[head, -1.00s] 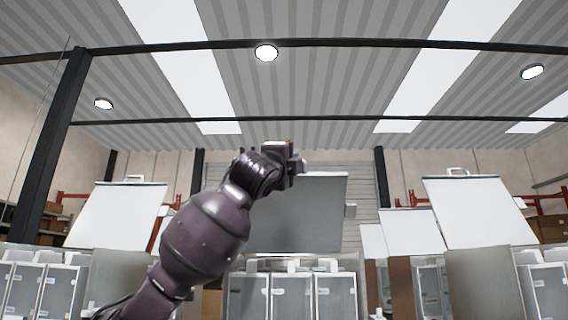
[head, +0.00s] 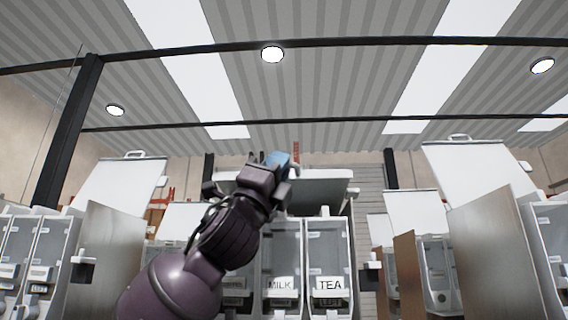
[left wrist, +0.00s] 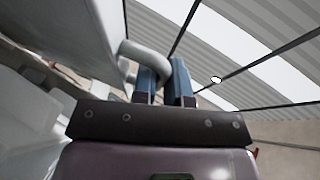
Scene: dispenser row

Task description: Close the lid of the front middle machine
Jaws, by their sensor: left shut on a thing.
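The front middle machine (head: 282,250) stands in the centre of the head view, with clear-fronted bins labelled MILK and TEA. Its lid (head: 322,188) is partly lowered and seen nearly edge-on above the bins, still raised off them. My left gripper (head: 277,163) is at the lid's front edge. In the left wrist view its blue fingertips (left wrist: 167,78) are shut on the curved grey lid handle (left wrist: 143,50), which sticks out from the pale lid (left wrist: 78,35). My left arm hides the machine's left part. My right gripper is not in view.
Machines with upright lids stand at left (head: 122,185) and right (head: 470,172). Upright side panels (head: 108,255) and (head: 497,250) flank the middle machine with gaps between. More machines (head: 437,270) stand behind on the right.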

